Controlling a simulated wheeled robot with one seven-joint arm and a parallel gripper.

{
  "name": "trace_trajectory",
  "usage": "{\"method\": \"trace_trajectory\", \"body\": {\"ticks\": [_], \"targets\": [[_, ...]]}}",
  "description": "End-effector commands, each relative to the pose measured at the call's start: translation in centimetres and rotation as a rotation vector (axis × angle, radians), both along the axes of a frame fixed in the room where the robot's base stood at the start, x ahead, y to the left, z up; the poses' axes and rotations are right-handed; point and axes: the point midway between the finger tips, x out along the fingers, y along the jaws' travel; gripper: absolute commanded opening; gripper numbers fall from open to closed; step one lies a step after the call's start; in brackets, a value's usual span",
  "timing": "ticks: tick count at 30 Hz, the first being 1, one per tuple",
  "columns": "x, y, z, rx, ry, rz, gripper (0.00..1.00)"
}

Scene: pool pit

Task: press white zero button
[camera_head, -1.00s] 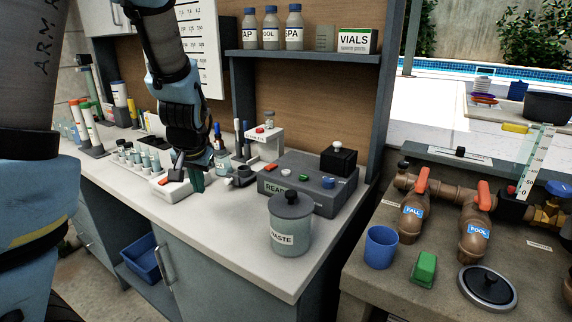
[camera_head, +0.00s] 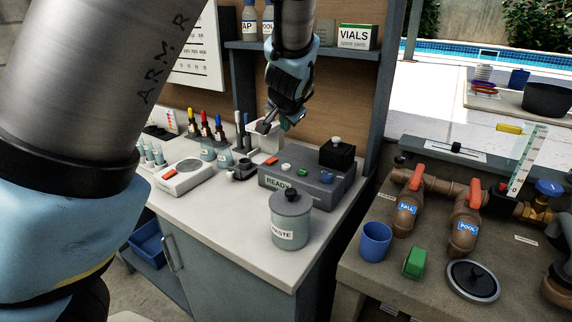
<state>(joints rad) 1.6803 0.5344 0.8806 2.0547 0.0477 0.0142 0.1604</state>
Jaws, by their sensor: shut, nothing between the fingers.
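The grey box (camera_head: 262,181) with a green READY display stands on the white counter. Its top carries a red button (camera_head: 271,160), a small white button (camera_head: 286,167), a green button (camera_head: 302,172) and a blue button (camera_head: 326,176). I cannot read a zero label. Another white knob (camera_head: 337,140) tops a black box (camera_head: 338,155) at the back right. My gripper (camera_head: 286,125) points down, shut and empty, in the air above the back left part of the grey box. It appears apart from the buttons and partly hides a white stand.
A lidded WASTE jar (camera_head: 290,222) stands in front of the grey box. Several dropper bottles, a white device (camera_head: 185,178) with a red button, and a dark holder (camera_head: 242,170) stand to the left. A shelf (camera_head: 340,54) with bottles is behind my arm.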

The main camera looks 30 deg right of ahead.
Motion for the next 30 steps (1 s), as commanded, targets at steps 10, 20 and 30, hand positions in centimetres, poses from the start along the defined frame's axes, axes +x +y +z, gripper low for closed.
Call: {"method": "trace_trajectory", "body": {"ticks": [10,20,30], "targets": [[0.0,0.1,-0.4,-0.001,0.002,0.001,0.0],[0.0,0.1,-3.7,0.0,0.002,0.002,0.0],[0.0,0.1,-8.0,-0.001,0.002,0.002,0.0]]}}
